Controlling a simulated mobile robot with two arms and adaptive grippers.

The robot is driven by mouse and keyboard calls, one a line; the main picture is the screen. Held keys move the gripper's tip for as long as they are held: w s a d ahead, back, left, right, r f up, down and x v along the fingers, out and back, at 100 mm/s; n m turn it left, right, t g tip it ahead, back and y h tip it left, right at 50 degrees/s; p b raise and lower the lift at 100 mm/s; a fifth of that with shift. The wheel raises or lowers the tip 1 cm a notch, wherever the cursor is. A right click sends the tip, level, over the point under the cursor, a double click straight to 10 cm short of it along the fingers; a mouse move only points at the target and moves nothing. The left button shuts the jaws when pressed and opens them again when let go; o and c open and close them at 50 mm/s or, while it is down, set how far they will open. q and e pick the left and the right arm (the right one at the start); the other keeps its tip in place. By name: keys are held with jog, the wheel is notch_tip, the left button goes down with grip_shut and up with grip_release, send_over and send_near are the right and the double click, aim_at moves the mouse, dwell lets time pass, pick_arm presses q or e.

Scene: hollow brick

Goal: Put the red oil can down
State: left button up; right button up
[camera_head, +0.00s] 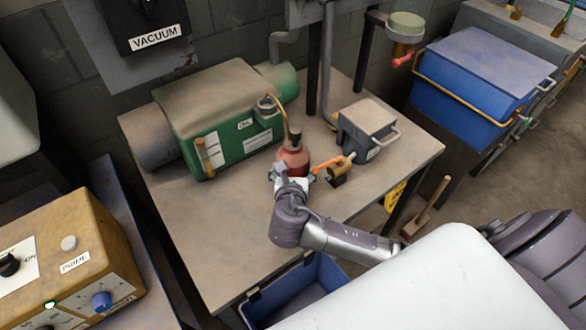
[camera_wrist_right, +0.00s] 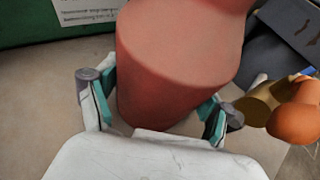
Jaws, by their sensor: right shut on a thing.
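The red oil can (camera_head: 293,158) is upright at the middle of the workbench (camera_head: 222,240), in front of the green machine. Its dark cap and thin curved spout rise toward the machine's filler. My right gripper (camera_head: 291,182) is shut on its lower body. In the right wrist view the can (camera_wrist_right: 178,65) fills the middle, between the two teal finger pads of my right gripper (camera_wrist_right: 160,105). I cannot tell whether the can's base touches the bench top. My left gripper is not in view.
The green machine (camera_head: 222,118) stands behind the can. A brass fitting with an orange handle (camera_head: 338,170) and a grey box (camera_head: 368,128) stand close to its right. The bench's front left is clear. A blue bin (camera_head: 300,290) is below the front edge.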

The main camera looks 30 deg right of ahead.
jog(key=o, duration=1.5)
jog(key=shift+f, duration=0.1)
jog(key=v, duration=1.2)
jog(key=shift+s, duration=0.15)
